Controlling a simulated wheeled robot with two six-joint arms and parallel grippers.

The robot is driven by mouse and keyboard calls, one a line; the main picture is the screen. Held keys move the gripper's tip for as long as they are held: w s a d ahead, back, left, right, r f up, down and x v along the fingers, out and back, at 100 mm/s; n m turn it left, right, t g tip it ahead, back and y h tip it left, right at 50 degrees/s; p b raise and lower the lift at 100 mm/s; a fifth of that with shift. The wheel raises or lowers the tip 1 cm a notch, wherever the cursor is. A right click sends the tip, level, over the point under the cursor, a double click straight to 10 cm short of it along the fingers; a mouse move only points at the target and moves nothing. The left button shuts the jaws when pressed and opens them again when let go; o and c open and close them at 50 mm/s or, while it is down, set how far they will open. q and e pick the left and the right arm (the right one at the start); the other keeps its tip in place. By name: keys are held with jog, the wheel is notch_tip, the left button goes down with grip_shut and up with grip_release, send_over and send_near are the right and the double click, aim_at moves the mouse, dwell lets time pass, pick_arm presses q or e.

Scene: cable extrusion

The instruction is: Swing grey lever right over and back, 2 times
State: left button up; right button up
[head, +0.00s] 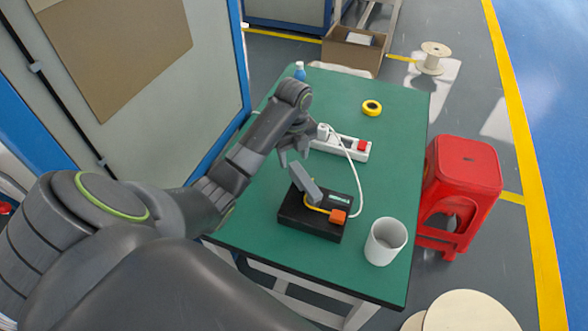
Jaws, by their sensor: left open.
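The grey lever (305,184) stands up from a black box (296,215) on the green table and leans toward the upper left. A yellow cable and an orange block (338,216) are at the lever's foot on the box. My left gripper (293,158) is open and empty, just behind and above the lever's upper end. Whether a finger touches the lever I cannot tell. My right gripper is not in view.
A white power strip (345,147) with a white cable lies behind the box. A white cup (385,241) stands to its right and yellow tape (371,108) lies farther back. A red stool (463,180) stands beside the green table (395,175).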

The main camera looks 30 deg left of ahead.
aim_at(294, 163)
pick_arm(q)
jog(key=shift+f, duration=1.9)
grip_shut()
